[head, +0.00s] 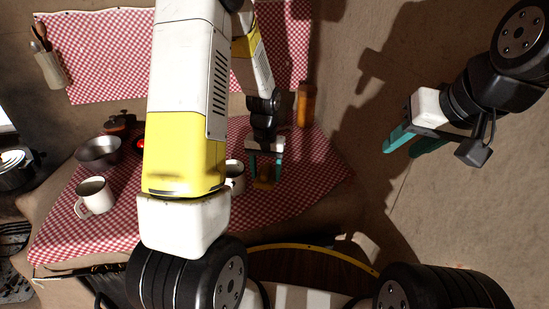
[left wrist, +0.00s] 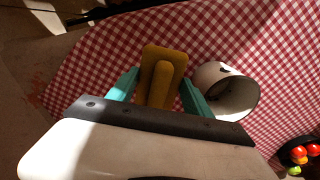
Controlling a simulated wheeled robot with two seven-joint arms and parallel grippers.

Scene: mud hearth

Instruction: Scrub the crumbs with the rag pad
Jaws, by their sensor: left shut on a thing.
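The rag pad (head: 265,183) is a brown-yellow block with a raised grip. In the left wrist view the pad (left wrist: 164,55) sits between the teal fingers of my left gripper (left wrist: 160,88). My left gripper (head: 266,168) is shut on it and points down over the red-and-white checked cloth (head: 310,180). The pad is at or close above the cloth; I cannot tell if it touches. I cannot make out any crumbs in either view. My right gripper (head: 402,147) is empty, off to the right over bare ground, with its teal fingers apart.
An amber bottle (head: 306,105) stands behind right.

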